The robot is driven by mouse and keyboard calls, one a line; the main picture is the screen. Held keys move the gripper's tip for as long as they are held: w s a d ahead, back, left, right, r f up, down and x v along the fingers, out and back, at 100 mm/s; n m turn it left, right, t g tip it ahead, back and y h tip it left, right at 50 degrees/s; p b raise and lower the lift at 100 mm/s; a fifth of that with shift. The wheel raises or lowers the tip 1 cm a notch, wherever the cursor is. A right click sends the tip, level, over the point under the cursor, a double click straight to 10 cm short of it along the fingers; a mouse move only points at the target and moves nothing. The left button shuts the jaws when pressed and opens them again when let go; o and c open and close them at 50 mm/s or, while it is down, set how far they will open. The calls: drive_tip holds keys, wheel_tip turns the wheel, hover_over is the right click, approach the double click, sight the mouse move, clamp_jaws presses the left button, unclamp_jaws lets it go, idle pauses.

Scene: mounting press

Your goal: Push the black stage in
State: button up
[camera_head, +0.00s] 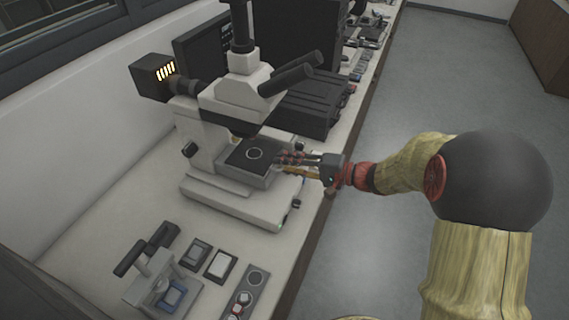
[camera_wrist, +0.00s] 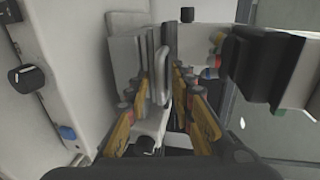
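The black stage (camera_head: 238,156) is a flat dark square plate with a ring mark on its top, set low on the white microscope (camera_head: 230,95) under the objective. My gripper (camera_head: 282,157) comes in from the right, and its fingertips are close to the stage's right edge; I cannot tell whether they touch. In the wrist view my gripper (camera_wrist: 162,75) has its yellow and red fingers apart, with a pale grey bar-like part showing between them. The stage is not clearly distinguishable in the wrist view.
A small press (camera_head: 153,284) with a black handle stands at the front left, beside two small square trays (camera_head: 220,265) and a grey strip with buttons (camera_head: 241,303). Black equipment (camera_head: 312,105) stands behind the microscope. The floor (camera_head: 430,80) to the right is clear.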

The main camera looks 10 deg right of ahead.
drive_tip(key=v, duration=1.1)
drive_tip(key=shift+s+d, duration=0.15)
drive_tip(key=s+f+g+h, duration=0.3)
drive_tip(key=s+f+g, duration=0.1)
drive_tip(key=s, duration=0.3)
drive_tip(key=s+f+g+h, duration=0.3)
drive_tip(key=s, duration=0.5)
drive_tip(key=s+a+r+n+t+h, duration=0.1)
drive_tip(key=s+r+n+h, duration=0.1)
drive_tip(key=r, duration=0.5)
drive_tip(key=s+a+r+n+t+h, duration=0.2)
drive_tip(key=s+r+n+h, duration=0.1)
drive_tip(key=r, duration=0.4)
drive_tip(key=shift+s+a+n+t+h, duration=0.25)
drive_tip(key=shift+n+h, duration=0.45)
drive_tip(key=shift+n, duration=0.4)
drive_tip(key=shift+o, duration=0.4)
drive_tip(key=shift+w, duration=0.1)
